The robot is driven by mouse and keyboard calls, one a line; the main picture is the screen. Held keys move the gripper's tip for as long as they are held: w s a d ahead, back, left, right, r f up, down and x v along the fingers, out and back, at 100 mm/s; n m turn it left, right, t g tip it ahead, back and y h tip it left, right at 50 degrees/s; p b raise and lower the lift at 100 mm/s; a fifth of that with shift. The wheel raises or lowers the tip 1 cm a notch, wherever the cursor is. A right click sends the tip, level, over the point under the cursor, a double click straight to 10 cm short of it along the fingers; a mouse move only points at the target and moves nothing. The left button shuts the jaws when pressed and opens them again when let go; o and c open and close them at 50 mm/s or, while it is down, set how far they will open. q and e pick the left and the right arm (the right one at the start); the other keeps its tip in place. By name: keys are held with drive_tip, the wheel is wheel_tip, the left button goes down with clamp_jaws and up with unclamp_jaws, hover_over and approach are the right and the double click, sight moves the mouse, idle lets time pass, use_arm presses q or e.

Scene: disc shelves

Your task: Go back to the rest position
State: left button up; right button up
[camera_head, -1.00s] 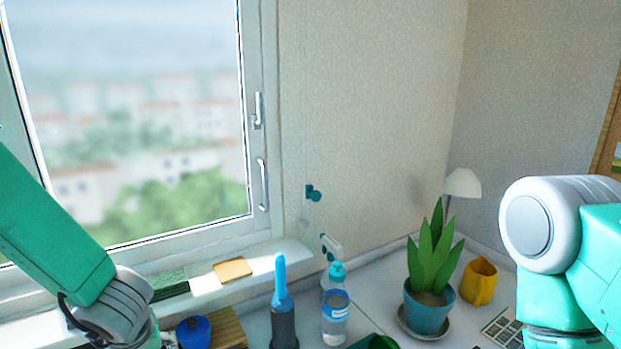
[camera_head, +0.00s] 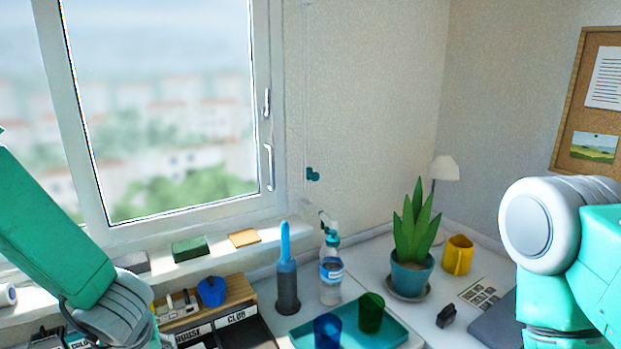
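My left arm comes in from the left and my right arm from the right, both bent downward. Both grippers are below the picture's lower edge, so their fingers are hidden. The disc shelf box (camera_head: 262,338) with labels reading HOUSE and CLUB stands at the lower left, beside my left arm. I see nothing held by either arm.
A teal tray (camera_head: 392,332) carries a blue cup (camera_head: 327,331) and a green cup (camera_head: 371,313). A window fills the left.

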use_arm(q)
drive_tip(key=s+a+f+m+g, duration=0.15)
drive_tip(key=s+f+m, duration=0.25)
drive_tip(key=s+f, duration=0.9)
drive_tip(key=s+d+f+m+g+h, duration=0.15)
drive_tip(key=s+f, duration=0.25)
drive_tip(key=s, duration=1)
wheel_tip(320, 180, down, 10)
drive_tip(key=w+d+m+b, duration=0.1)
drive_tip(key=b, duration=0.9)
drive_tip(key=shift+w+h, duration=0.25)
drive_tip(key=shift+h, duration=0.2)
use_arm(e)
wheel_tip(320, 180, down, 10)
drive_tip(key=shift+w, duration=0.3)
